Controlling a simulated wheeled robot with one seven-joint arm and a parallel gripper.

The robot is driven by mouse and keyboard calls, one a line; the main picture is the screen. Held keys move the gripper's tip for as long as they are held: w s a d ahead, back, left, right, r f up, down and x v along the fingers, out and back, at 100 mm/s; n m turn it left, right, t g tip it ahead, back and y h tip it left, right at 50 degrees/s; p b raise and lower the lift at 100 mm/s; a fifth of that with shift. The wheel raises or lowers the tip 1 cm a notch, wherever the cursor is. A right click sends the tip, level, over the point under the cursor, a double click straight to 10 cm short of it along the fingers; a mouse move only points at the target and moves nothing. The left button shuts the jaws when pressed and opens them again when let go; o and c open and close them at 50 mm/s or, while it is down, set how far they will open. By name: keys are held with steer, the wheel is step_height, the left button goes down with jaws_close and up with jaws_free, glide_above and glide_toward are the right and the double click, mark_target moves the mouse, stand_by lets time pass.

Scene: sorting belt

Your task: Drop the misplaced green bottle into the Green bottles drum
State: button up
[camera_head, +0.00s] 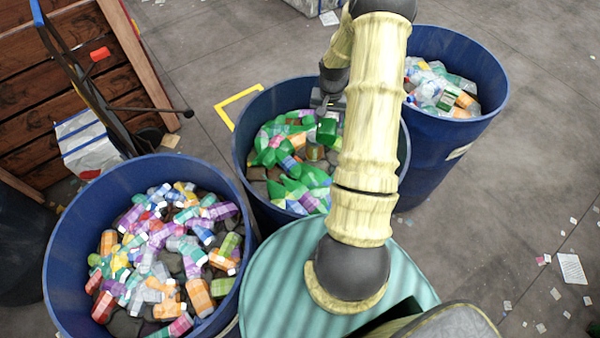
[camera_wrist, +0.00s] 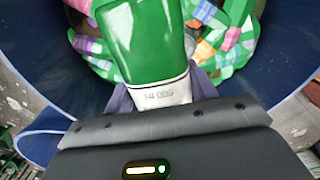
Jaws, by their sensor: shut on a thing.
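A green bottle (camera_wrist: 145,40) with a pale end marked with small print is held in my gripper (camera_wrist: 163,92), seen close in the wrist view. In the head view my gripper (camera_head: 326,100) is over the middle blue drum (camera_head: 243,150), with the green bottle (camera_head: 327,131) below it. That drum holds several green bottles mixed with orange, purple and patterned ones. My gripper is shut on the bottle, and the drum's blue inner wall (camera_wrist: 275,65) surrounds it in the wrist view. My arm hides part of the drum. No drum name is readable.
A blue drum (camera_head: 60,240) of mixed coloured bottles stands at the left. Another blue drum (camera_head: 430,135) with pale and clear bottles stands at the back right. A wooden structure (camera_head: 60,75) with a dark frame is at the far left. Grey floor with paper scraps lies right.

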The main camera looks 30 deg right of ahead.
steer(key=shift+s+r, duration=0.1)
steer(key=shift+s, duration=0.05)
step_height(320, 180, down, 6)
steer(key=b, duration=0.4)
stand_by(0.3)
steer(key=o, duration=1)
steer(key=shift+o, duration=0.2)
step_height(320, 180, up, 17)
steer(key=b, duration=0.3)
steer(key=shift+r, duration=0.2)
steer(key=shift+w, duration=0.2)
